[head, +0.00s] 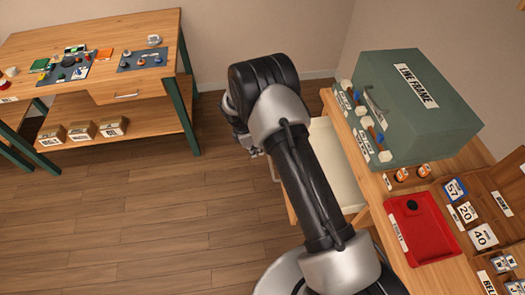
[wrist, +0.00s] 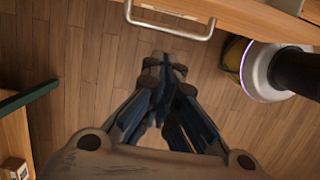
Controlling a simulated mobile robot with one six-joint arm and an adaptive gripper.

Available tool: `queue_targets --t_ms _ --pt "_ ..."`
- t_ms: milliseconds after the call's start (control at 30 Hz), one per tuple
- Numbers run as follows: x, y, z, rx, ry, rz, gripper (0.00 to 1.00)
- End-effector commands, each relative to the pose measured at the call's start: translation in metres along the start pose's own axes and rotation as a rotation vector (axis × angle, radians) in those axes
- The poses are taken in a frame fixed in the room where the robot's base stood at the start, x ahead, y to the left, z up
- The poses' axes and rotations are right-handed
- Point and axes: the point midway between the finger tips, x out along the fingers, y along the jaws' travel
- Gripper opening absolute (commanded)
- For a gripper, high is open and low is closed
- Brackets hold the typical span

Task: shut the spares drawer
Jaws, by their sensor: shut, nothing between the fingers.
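An open drawer (head: 342,165) with a pale inside juts out from the right bench in the head view, partly hidden behind my arm. Its wooden front and metal bar handle (wrist: 172,32) show at the top of the wrist view, with a pale label behind the handle that I cannot read. My gripper (wrist: 165,62) is shut and empty. Its fingertips point at the drawer front, just short of the handle in the picture; whether they touch is unclear. In the head view my gripper (head: 250,148) is mostly hidden by my wrist.
The right bench holds a green LINE FRAME case (head: 415,105), a red tray (head: 423,228) and numbered cards. A left bench (head: 150,80) has a shut drawer with a handle (head: 126,95) and boxes on its shelf (head: 80,131).

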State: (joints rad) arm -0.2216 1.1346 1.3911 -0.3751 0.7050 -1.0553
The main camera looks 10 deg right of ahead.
Motion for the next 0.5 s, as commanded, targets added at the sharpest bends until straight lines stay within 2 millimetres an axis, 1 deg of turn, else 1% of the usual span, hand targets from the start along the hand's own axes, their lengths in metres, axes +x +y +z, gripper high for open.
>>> queue_targets --t_ms 33,400,433,500 --pt "0.011 -0.001 0.0 0.001 -0.001 -0.003 0.0" --pt "0.09 -0.002 0.0 0.003 0.0 -0.004 0.0" --pt "0.093 -0.001 0.003 0.005 0.0 -0.002 0.0" --pt "0.092 0.0 0.016 0.008 0.001 -0.001 0.0"
